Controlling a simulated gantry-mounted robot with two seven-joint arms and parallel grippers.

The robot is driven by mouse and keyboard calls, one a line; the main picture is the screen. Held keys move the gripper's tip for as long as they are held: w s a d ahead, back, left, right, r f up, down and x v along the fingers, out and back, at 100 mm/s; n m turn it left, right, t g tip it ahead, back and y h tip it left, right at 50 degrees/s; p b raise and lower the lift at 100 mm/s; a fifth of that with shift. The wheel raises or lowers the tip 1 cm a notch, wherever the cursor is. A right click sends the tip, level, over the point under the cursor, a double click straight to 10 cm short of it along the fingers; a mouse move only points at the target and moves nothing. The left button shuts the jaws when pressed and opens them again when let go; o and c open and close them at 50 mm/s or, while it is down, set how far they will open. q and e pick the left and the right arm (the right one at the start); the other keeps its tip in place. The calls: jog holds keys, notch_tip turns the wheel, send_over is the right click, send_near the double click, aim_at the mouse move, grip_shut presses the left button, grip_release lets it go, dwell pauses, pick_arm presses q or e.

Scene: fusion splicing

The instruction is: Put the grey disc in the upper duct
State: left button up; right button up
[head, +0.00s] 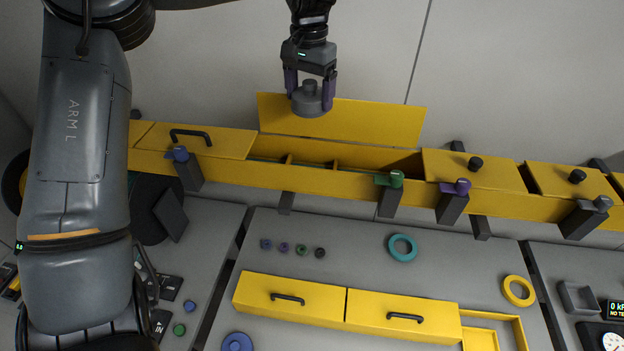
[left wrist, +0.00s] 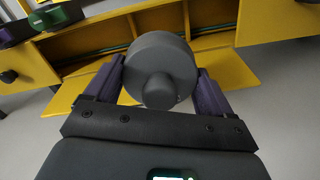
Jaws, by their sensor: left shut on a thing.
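The grey disc (head: 311,99) has a round knob on its face. My left gripper (head: 310,92) is shut on it, with a purple finger on each side. In the left wrist view the disc (left wrist: 160,68) sits between the fingers of the gripper (left wrist: 157,88). The upper duct (head: 340,182) is a long yellow channel across the head view. Its middle section is open, with a yellow lid (head: 370,122) standing up behind it. Dividers and a green strand show inside. The disc is held above the opening, in front of the raised lid. My right gripper is not in view.
Closed lids (head: 195,139) and (head: 470,168) flank the opening. Posts with blue, green (head: 389,179), purple (head: 455,187) and grey knobs stand along the duct's front. A teal ring (head: 403,247) and yellow ring (head: 518,291) lie on the panel, above lower yellow boxes (head: 345,313).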

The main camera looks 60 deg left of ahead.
pick_arm(q)
notch_tip(320, 180, down, 3)
jog(key=shift+r+b, duration=0.15)
jog(key=shift+b, duration=0.7)
jog(key=shift+f+b, duration=0.4)
jog(key=shift+f, duration=0.3)
notch_tip(320, 180, down, 12)
jog(key=shift+f+b, duration=0.1)
jog(key=shift+b, duration=0.25)
jog(key=shift+f+p, duration=0.3)
jog(key=shift+f, duration=2.25)
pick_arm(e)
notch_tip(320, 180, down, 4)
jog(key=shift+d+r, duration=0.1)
pick_arm(q)
jog(key=o, duration=1)
